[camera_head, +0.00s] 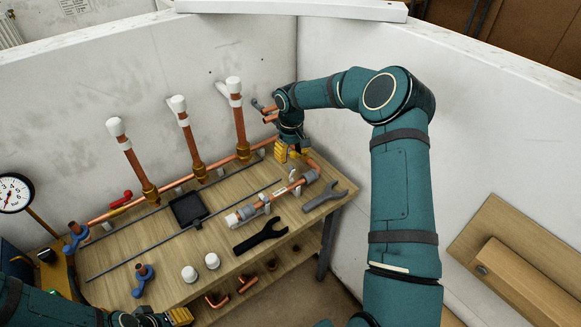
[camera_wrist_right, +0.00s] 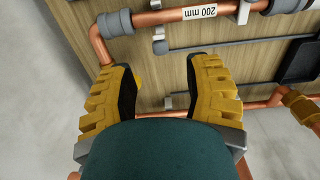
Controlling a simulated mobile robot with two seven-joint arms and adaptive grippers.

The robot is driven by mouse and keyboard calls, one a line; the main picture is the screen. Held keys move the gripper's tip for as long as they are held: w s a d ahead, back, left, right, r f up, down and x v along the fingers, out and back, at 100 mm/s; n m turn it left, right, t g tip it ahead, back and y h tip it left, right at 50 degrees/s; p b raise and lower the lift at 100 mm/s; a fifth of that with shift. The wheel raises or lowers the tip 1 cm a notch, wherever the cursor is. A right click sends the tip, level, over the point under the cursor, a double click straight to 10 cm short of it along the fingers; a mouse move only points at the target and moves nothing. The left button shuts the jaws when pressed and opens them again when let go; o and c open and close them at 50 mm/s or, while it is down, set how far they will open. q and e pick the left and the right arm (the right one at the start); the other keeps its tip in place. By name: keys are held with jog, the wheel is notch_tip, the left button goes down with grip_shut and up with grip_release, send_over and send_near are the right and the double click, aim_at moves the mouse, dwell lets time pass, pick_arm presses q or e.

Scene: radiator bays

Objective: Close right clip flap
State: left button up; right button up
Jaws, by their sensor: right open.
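My right gripper (camera_head: 293,153) is at the far right end of the bench, by the copper pipe run along the wall. In the right wrist view its two yellow fingers (camera_wrist_right: 160,72) stand wide apart with a gap between them, over the bench board. A small light-grey clip (camera_wrist_right: 168,102) sits at the copper pipe just beside the right finger. Whether its flap is up or down is too small to tell. A small yellow piece shows beside the left finger. My left gripper (camera_head: 180,316) is at the bottom edge, mostly cut off; its jaws cannot be read.
The wooden bench (camera_head: 150,260) holds a black tray (camera_head: 188,208), a black wrench (camera_head: 261,235), a grey wrench (camera_head: 322,198), white caps (camera_head: 212,260) and a copper pipe assembly (camera_head: 262,206). Three upright copper pipes (camera_head: 190,143) with white tops rise behind. White walls stand behind and right.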

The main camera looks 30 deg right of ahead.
aim_at(291, 166)
notch_tip(291, 166, down, 6)
jog(key=shift+f, duration=0.15)
dwell(0.3)
grip_shut()
